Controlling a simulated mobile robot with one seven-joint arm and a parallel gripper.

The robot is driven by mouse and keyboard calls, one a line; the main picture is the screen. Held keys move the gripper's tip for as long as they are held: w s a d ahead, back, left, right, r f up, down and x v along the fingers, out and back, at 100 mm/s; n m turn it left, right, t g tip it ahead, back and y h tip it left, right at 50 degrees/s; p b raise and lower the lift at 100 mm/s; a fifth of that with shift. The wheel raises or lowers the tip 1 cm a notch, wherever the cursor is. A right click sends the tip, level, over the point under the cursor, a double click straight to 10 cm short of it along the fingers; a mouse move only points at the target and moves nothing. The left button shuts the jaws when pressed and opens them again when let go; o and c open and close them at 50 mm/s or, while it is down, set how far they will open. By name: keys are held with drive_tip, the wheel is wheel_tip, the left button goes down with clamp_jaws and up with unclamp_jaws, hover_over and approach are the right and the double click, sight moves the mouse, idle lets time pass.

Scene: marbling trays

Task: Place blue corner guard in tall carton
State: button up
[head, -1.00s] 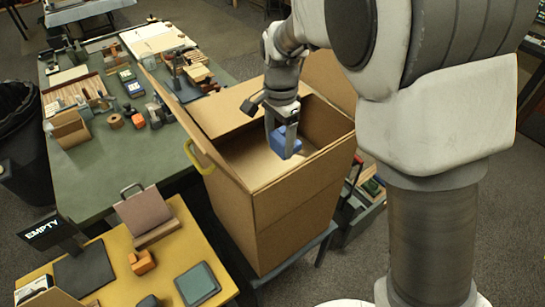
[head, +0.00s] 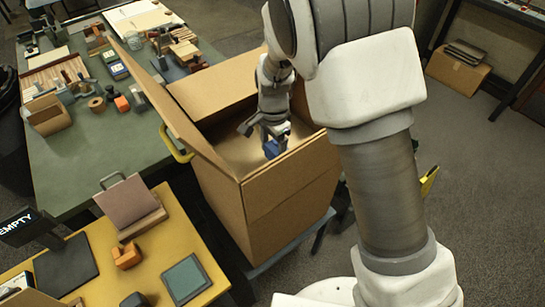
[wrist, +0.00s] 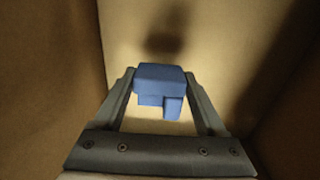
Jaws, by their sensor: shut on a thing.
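The blue corner guard (wrist: 160,80) is held between the two fingers of my gripper (wrist: 161,92) in the wrist view. In the head view the blue guard (head: 275,146) shows at the mouth of the tall carton, partly covered by my gripper (head: 272,140). The tall carton (head: 285,190) is brown cardboard, open at the top, with flaps standing out. The carton's inner walls (wrist: 50,80) surround the gripper in the wrist view, and a shadow falls on the far inside. The guard hangs clear of the carton's bottom.
A green table (head: 95,155) with several small tools and blocks is at the left. A yellow table (head: 150,255) with an orange block (head: 127,256), a dark green pad (head: 186,279) and an EMPTY sign (head: 20,226) is in front. A raised carton flap (head: 165,100) stands at the carton's left.

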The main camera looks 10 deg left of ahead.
sight(273, 149)
drive_tip(key=shift+f, duration=1.75)
drive_tip(key=shift+f, duration=0.15)
drive_tip(key=o, duration=1.3)
drive_tip(key=shift+c, duration=0.2)
wheel_tip(273, 149, up, 12)
drive_tip(key=shift+r, duration=0.2)
